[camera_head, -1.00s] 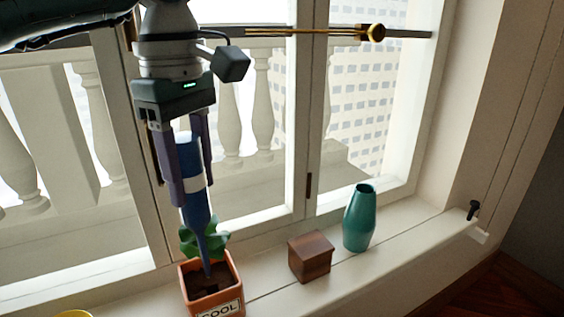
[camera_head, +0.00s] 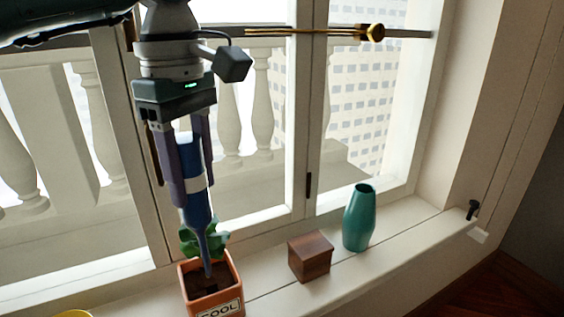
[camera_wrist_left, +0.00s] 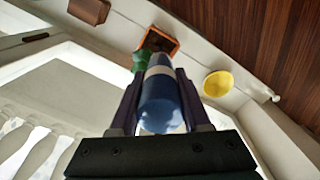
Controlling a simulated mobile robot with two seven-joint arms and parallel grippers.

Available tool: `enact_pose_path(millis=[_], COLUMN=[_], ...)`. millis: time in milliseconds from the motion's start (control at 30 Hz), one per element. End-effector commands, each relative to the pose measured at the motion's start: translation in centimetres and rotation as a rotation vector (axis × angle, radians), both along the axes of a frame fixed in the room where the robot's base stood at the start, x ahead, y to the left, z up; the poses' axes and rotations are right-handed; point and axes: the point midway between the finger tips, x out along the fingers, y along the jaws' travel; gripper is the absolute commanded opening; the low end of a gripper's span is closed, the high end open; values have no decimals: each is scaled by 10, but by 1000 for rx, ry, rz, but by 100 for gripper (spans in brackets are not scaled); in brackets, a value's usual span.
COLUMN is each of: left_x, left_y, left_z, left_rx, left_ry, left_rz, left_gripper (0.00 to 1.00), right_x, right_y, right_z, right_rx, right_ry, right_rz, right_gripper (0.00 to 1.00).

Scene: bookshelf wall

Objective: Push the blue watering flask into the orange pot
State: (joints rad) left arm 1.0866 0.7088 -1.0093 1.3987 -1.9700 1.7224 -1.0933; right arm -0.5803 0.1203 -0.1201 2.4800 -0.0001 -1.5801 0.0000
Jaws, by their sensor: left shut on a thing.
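The blue watering flask (camera_head: 196,213) has a pale band and a narrow neck that points down. The neck's tip reaches down to the dark soil inside the pot. A green plant (camera_head: 205,240) grows in the pot, partly behind the neck. In the left wrist view the flask (camera_wrist_left: 160,100) lies between the fingers, with the orange pot (camera_wrist_left: 172,42) beyond its far end. My right gripper is not in view.
A brown wooden box (camera_head: 310,258) and a teal vase (camera_head: 359,218) stand on the windowsill right of the pot. A yellow bowl (camera_wrist_left: 218,83) lies on the pot's other side. The window frame rises close behind.

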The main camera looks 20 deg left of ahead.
Motion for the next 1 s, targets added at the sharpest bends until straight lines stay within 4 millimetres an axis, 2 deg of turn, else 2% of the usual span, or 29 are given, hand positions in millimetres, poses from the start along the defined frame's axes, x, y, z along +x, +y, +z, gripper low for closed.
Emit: enact_pose_path(millis=[333, 1000], left_x=[0, 0], left_y=[0, 0], left_z=[-2, -23], left_rx=[0, 0], left_ry=[0, 1], left_rz=[0, 0], left_gripper=[0, 0], right_x=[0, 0], right_y=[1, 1], right_z=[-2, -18], right_rx=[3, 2], right_ry=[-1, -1], right_rz=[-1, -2], right_gripper=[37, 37])
